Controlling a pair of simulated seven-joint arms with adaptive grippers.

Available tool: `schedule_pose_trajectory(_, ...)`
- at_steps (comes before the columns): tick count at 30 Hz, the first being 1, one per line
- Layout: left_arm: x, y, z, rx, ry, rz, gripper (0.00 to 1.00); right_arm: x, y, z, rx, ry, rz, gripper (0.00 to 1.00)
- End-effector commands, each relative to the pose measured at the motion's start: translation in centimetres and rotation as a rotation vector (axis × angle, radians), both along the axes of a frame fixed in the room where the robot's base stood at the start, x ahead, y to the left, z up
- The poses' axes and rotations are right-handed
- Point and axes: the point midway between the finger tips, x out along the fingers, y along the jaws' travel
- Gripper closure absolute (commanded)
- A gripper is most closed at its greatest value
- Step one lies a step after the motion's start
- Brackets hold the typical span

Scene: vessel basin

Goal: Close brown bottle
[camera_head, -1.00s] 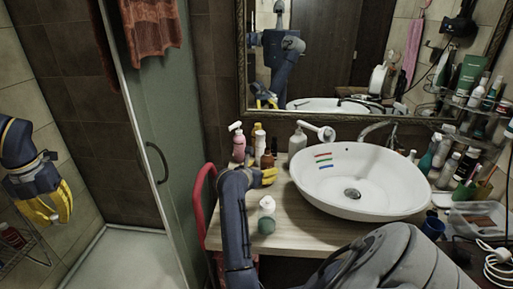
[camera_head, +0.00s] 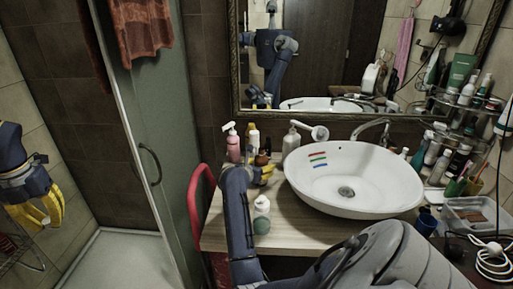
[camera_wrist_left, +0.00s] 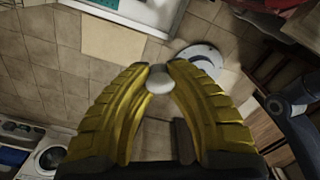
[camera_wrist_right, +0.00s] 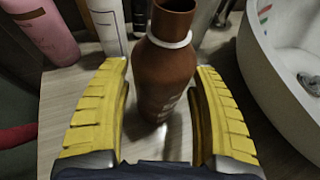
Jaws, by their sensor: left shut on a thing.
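The brown bottle (camera_wrist_right: 168,65) stands upright on the counter, with an uncapped open neck and a white ring around it. It also shows in the head view (camera_head: 261,159), partly hidden by my right gripper. My right gripper (camera_wrist_right: 160,110) is open, with one finger on each side of the bottle. A gap shows on the left side; contact on the right is unclear. My left gripper (camera_wrist_left: 159,72) is shut on a small white rounded piece, which looks like a cap (camera_wrist_left: 159,82). It hangs at the far left in the head view (camera_head: 42,218), far from the bottle.
A pink pump bottle (camera_head: 232,146) and a white pump bottle (camera_head: 291,142) stand near the brown bottle. A white-capped bottle (camera_head: 262,216) stands at the counter's front beside my right arm. The basin (camera_head: 350,185) is on the right. A glass shower door (camera_head: 165,120) lies between my arms.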

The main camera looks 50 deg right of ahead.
Motion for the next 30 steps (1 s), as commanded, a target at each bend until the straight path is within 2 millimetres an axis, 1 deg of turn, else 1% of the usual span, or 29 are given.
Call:
schedule_pose_trajectory(1, 0.00, 0.00, 0.00, 0.000, 0.000, 0.000, 0.92, 0.00, 0.01, -0.01, 0.000, 0.000, 0.000, 0.44)
schedule_pose_trajectory(12, 0.00, 0.00, 0.00, 0.000, 0.000, 0.000, 0.92, -0.01, 0.01, -0.01, 0.000, 0.000, 0.000, 0.87)
schedule_pose_trajectory(13, 0.00, 0.00, 0.00, 0.000, 0.000, 0.000, 0.92, 0.00, 0.01, 0.04, -0.001, 0.000, 0.000, 0.87)
schedule_pose_trajectory(14, 0.00, 0.00, 0.00, 0.000, 0.000, 0.000, 0.92, 0.00, 0.01, 0.04, -0.001, 0.000, 0.000, 0.93)
schedule_pose_trajectory(23, 0.00, 0.00, 0.00, 0.000, 0.000, 0.000, 0.92, -0.01, 0.00, 0.11, 0.000, 0.000, 0.000, 0.93)
schedule_pose_trajectory(30, 0.00, 0.00, 0.00, 0.000, 0.000, 0.000, 0.92, 0.00, -0.01, 0.87, -0.002, -0.001, 0.000, 0.93)
